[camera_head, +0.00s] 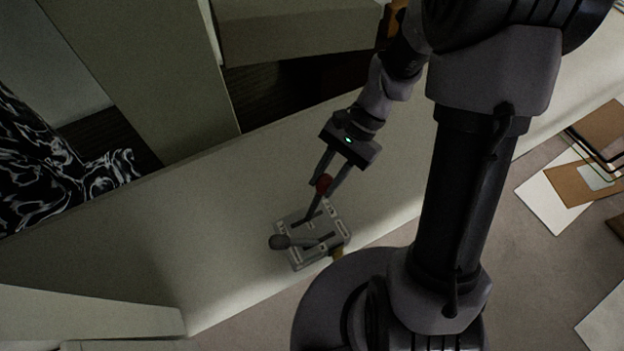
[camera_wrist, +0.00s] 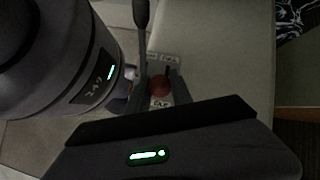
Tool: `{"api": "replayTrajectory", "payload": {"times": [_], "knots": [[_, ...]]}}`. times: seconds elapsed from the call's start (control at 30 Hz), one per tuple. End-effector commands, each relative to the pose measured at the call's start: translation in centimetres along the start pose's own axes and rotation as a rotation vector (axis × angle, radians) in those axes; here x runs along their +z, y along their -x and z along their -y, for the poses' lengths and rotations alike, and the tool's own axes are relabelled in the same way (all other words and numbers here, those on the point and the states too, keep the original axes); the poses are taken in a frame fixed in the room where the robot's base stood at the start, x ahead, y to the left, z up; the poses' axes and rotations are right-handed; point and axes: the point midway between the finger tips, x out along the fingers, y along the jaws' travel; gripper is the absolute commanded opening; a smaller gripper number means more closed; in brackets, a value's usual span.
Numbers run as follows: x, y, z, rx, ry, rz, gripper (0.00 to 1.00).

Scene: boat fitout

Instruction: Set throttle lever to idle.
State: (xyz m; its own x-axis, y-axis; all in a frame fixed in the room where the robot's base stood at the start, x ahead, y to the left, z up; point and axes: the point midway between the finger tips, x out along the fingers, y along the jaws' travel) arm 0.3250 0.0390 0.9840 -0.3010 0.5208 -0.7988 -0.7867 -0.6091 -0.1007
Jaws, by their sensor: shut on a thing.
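The control box (camera_head: 299,262) is a small grey unit with labelled slots, sitting on the pale bench top. Two levers rise from it. One has a red knob (camera_head: 323,184) and the other a dark grey knob (camera_head: 280,242), which leans to the left. My gripper (camera_head: 324,183) is shut on the red-knobbed lever, with a finger on each side of the knob. In the wrist view the red knob (camera_wrist: 160,86) sits between the fingers, and the dark lever (camera_wrist: 141,30) stands beside it at the top. No readable label shows which lever is the throttle.
The pale bench top (camera_head: 180,225) runs diagonally and is clear on both sides of the box. A pale post (camera_head: 150,75) stands behind it. Flat boards (camera_head: 570,185) lie on the floor at the right. A black-and-white patterned thing (camera_head: 50,165) is at the left.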

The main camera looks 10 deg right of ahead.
Motion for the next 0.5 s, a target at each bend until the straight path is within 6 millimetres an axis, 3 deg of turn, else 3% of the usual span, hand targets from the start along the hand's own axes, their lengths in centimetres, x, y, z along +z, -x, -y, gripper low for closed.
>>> {"api": "replayTrajectory", "payload": {"times": [0.2,0.5], "knots": [[-2.2,0.9,-1.0,-0.046,0.016,0.120,0.00],[-4.0,1.1,-1.7,-0.042,0.020,0.112,0.00]]}}
